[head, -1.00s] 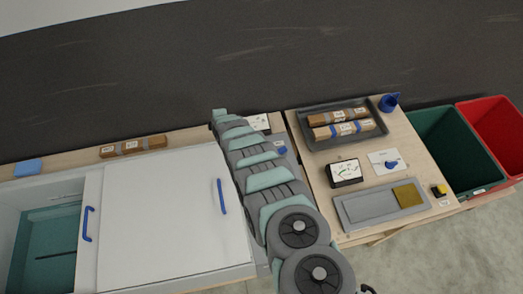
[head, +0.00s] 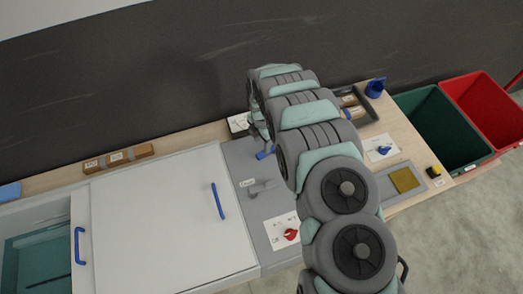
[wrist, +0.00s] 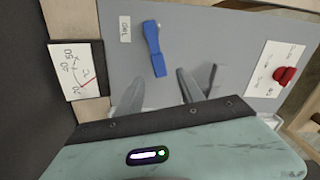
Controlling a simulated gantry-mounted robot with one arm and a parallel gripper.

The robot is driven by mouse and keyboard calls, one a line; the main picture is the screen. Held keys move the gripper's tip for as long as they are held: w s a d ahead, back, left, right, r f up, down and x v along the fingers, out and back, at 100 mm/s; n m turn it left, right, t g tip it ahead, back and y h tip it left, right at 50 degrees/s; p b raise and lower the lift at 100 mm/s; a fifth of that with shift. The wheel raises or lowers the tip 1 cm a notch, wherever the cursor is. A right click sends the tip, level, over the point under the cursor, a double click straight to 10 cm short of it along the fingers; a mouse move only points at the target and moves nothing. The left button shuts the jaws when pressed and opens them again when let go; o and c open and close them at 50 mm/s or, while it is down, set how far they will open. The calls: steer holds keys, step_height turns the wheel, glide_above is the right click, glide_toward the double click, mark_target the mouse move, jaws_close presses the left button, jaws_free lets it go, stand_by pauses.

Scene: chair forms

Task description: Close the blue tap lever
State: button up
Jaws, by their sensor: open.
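The blue tap lever (wrist: 153,48) is on the grey panel (wrist: 200,40), beside a small printed label. In the wrist view it points down the picture, slightly tilted. In the head view the blue lever (head: 265,153) shows in part beside my arm. My gripper (wrist: 159,82) is open and empty. The lower end of the lever shows between and just beyond its fingertips, with no clear contact. In the head view my arm largely hides the gripper.
A grey lever (head: 262,187) stands on the same panel, close to my right finger in the wrist view. A red knob (wrist: 285,76) on a white plate and a dial gauge (wrist: 76,70) flank the panel. A white cabinet lid with a blue handle (head: 218,201) lies left.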

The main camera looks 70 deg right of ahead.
mark_target(262, 154)
steer(key=shift+f+p, duration=0.35)
steer(key=shift+f, duration=3.25)
jaws_close()
